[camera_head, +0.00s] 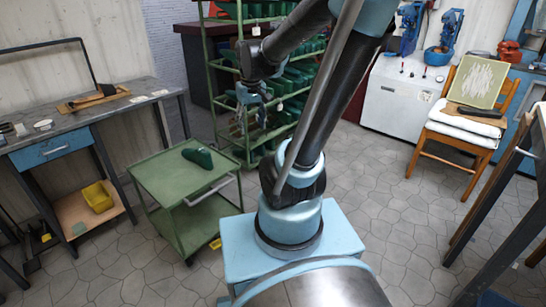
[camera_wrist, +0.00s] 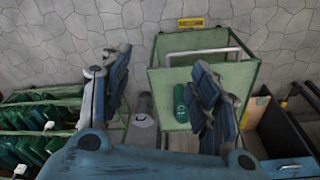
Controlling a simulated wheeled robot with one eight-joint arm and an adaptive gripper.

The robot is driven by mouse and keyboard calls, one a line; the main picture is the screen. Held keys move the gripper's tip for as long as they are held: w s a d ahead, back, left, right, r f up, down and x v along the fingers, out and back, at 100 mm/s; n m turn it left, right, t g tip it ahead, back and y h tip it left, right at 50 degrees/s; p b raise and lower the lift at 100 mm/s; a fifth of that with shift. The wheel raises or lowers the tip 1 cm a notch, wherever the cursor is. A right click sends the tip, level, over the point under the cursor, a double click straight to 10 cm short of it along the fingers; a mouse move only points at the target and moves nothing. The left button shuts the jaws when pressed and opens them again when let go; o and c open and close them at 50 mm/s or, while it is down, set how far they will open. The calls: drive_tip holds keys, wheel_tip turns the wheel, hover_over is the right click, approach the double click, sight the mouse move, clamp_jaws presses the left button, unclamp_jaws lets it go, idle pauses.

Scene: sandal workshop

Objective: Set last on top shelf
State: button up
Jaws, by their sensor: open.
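A dark green last (camera_head: 203,158) lies on the top of the green two-level cart (camera_head: 160,178). In the wrist view the last (camera_wrist: 180,103) shows beside one of my fingers, on the cart (camera_wrist: 165,85). My gripper (camera_head: 252,98) is open and empty, raised in front of the green shelf rack (camera_head: 216,92), to the right of and above the cart. Its spread fingers (camera_wrist: 160,88) show in the wrist view. Several green lasts (camera_head: 290,82) fill the rack's shelves. My arm hides part of the rack, including much of its top.
A workbench (camera_head: 75,122) with a blue drawer and a yellow bin (camera_head: 98,197) stands left of the cart. A chair with cushions (camera_head: 466,128) and a white chest (camera_head: 402,95) stand at the right. The tiled floor between is clear.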

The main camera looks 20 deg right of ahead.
drive_tip(key=s+d+f+m, duration=0.1)
drive_tip(key=s+d+f, duration=0.1)
drive_tip(key=s, duration=0.5)
drive_tip(key=s+d+f+m, duration=0.1)
drive_tip(key=s+d+f, duration=0.1)
drive_tip(key=s, duration=0.5)
drive_tip(key=shift+d+f+t, duration=0.2)
drive_tip(key=shift+f+t, duration=0.1)
drive_tip(key=shift+f, duration=0.6)
drive_tip(key=shift+s, duration=0.1)
